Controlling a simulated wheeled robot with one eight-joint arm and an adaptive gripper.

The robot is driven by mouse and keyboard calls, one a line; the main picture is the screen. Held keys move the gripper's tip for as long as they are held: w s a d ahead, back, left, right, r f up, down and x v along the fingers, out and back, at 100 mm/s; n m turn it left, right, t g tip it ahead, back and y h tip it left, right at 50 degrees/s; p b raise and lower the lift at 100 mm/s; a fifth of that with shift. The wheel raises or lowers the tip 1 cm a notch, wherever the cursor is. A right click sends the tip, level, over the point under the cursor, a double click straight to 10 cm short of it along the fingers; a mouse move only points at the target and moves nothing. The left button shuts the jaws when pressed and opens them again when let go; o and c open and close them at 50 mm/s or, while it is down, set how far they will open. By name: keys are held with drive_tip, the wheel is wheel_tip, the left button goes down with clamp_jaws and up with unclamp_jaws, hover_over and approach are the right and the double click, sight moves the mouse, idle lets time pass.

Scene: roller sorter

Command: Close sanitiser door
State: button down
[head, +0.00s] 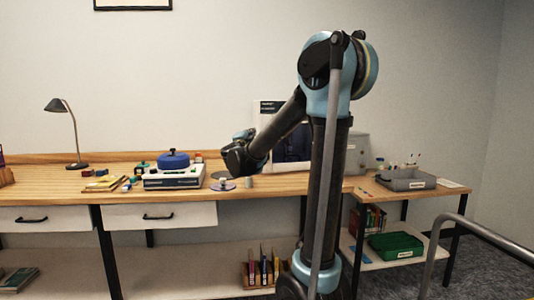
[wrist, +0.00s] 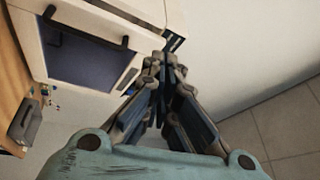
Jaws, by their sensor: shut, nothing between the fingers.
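The sanitiser (head: 358,147) is a pale box at the back of the bench, partly hidden behind my arm in the head view. Its dark blue panel (head: 295,146) shows left of my upright arm link. In the wrist view the pale casing or door (wrist: 98,95) has a dark blue panel (wrist: 85,55) and a black bar handle (wrist: 50,14). I cannot tell how far the door stands open. My gripper (head: 230,154) is shut and empty, above the bench and left of the sanitiser in the head view. Its fingertips (wrist: 162,68) meet beside the pale casing's edge, with contact unclear.
A white device with a blue lid (head: 174,170) stands on the bench (head: 60,180) to the left, with small coloured pieces around it. A desk lamp (head: 68,125) is further left. A grey tray (head: 405,180) sits on the lower right table. A metal rail (head: 440,240) is at front right.

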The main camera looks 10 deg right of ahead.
wheel_tip(320, 180, down, 10)
drive_tip(key=d+m+g+h, duration=0.2)
drive_tip(key=m+g+h, duration=0.5)
drive_tip(key=m+g, duration=0.15)
drive_tip(key=w+d, duration=0.7)
drive_tip(key=w, duration=0.3)
drive_tip(key=shift+w+d+r+t, duration=0.2)
drive_tip(key=shift+d+t, duration=0.05)
drive_tip(key=shift+t, duration=0.2)
